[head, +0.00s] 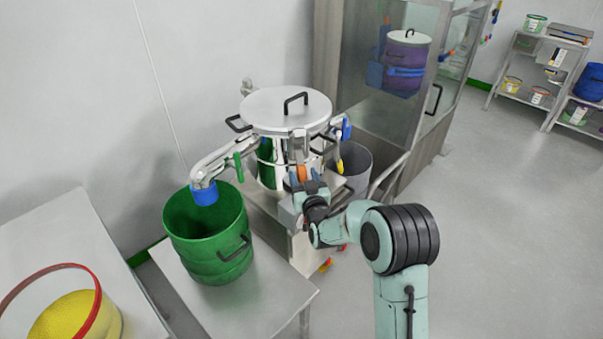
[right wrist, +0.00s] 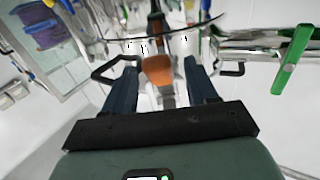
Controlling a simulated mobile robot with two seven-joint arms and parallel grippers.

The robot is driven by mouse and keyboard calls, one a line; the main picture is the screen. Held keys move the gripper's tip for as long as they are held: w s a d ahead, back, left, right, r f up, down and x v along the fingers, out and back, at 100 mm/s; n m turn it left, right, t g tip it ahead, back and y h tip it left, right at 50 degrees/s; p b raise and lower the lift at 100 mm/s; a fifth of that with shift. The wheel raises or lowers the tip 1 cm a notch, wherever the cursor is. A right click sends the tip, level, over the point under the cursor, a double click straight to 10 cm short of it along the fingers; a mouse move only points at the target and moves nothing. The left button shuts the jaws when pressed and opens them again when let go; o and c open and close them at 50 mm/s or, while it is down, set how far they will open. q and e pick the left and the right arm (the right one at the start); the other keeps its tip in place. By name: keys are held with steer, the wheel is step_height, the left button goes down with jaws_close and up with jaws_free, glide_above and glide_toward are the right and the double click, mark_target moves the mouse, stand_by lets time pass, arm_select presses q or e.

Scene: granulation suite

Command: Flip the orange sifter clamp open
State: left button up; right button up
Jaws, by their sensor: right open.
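The steel sifter (head: 285,112) stands against the wall with a round lid and black handles. Its orange clamp (head: 302,173) is on the front side, partly hidden by my right gripper (head: 307,182). In the right wrist view the orange clamp (right wrist: 157,70) shows between the two dark blue fingers of the right gripper (right wrist: 162,78). The fingers are apart, one on each side of it, and I cannot tell whether either touches it. My left gripper is in neither view.
A green drum (head: 207,235) stands on a steel table left of the sifter, below a blue-ended spout (head: 204,194). A green handle (head: 238,167) is on the spout pipe. A grey bin (head: 352,166) stands behind my right gripper. Floor at right is clear.

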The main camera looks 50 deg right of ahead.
steer(key=shift+x, duration=1.15)
jaws_close()
